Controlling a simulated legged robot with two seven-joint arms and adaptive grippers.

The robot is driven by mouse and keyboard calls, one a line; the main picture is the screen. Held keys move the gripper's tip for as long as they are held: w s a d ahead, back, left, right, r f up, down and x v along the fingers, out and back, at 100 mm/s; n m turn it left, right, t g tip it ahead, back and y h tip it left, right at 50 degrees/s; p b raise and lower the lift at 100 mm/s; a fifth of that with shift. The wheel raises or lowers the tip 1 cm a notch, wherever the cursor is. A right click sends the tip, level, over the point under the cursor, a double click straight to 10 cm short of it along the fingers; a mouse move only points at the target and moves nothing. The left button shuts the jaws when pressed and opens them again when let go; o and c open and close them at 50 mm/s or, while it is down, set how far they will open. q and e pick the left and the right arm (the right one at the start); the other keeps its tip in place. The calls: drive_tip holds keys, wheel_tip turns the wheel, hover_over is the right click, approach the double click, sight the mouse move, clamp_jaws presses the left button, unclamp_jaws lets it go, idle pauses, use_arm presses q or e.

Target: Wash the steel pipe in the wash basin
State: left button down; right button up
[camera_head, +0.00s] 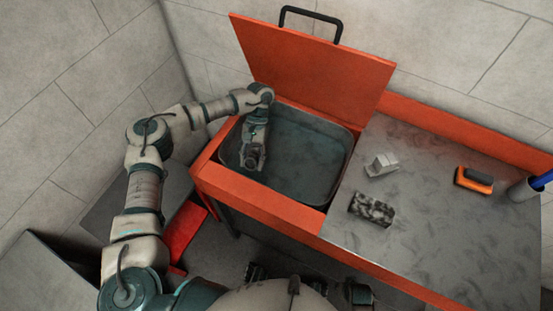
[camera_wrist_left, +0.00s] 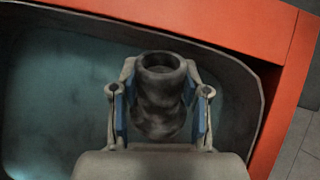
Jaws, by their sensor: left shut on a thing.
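The wash basin (camera_head: 325,180) is a dark tub with blue-grey water, set in an orange bench, its lid (camera_head: 310,65) standing open behind it. My left gripper (camera_head: 253,152) reaches over the left side of the basin and points down into it. In the left wrist view, my left gripper (camera_wrist_left: 160,92) is shut on the steel pipe (camera_wrist_left: 160,118), a short, stained grey piece with a round open end and bulging sides. The pipe is between the blue finger pads, over the basin. I cannot tell whether its lower part touches the water. My right gripper is not in view.
On the grey worktop (camera_head: 440,230) right of the basin lie a light grey block (camera_head: 381,164), a speckled dark block (camera_head: 371,209) and an orange-and-black item (camera_head: 474,180). A grey cup (camera_head: 523,190) with a blue thing in it stands at the far right.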

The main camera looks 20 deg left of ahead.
sight(252, 157)
use_arm(q)
drive_tip(key=shift+r, duration=0.2)
drive_tip(key=shift+r+p, duration=1.25)
drive_tip(key=shift+r, duration=3.1)
wheel_tip(252, 157, up, 4)
drive_tip(key=p, duration=0.3)
drive_tip(key=shift+s, duration=0.1)
